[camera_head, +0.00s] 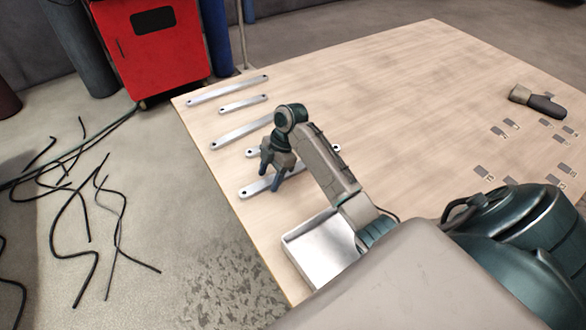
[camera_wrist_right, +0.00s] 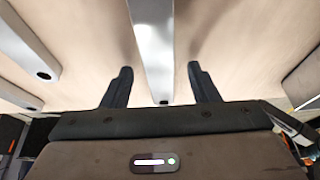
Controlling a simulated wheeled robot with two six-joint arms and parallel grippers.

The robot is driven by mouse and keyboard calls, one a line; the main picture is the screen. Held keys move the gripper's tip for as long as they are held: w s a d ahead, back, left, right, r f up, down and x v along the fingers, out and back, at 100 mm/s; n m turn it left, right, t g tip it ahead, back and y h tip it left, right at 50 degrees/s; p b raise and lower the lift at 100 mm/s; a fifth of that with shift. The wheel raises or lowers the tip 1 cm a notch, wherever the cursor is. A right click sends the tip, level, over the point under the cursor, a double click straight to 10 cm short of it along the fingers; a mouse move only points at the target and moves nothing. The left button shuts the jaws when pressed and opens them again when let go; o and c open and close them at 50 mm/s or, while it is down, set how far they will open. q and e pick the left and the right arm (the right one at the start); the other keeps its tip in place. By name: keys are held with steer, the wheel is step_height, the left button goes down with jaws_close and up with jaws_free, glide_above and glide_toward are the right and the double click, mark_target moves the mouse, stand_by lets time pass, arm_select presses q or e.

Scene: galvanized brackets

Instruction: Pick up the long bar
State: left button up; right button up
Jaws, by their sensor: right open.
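Several flat silvery bars with end holes lie on the wooden table. The bar closest to the tray (camera_head: 252,190) runs under my right gripper (camera_head: 271,180). In the right wrist view that bar (camera_wrist_right: 153,45) lies between the two open, empty fingers (camera_wrist_right: 158,70), with a gap on each side. Another bar (camera_head: 251,153) is partly hidden behind my right arm. Beyond it lie a long bar (camera_head: 235,134), a short bar (camera_head: 243,103) and a long bar (camera_head: 228,90) at the far edge. My left gripper is out of view.
A shallow metal tray (camera_head: 320,252) sits at the near table edge, beside the closest bar. A dark-handled tool (camera_head: 540,102) and several small labelled marks are at the right. The table's middle is clear. A red cabinet (camera_head: 150,45) and loose black cables (camera_head: 95,215) are off the table.

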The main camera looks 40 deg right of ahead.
steer(key=shift+a+f, duration=0.1)
steer(key=shift+f, duration=0.1)
jaws_close()
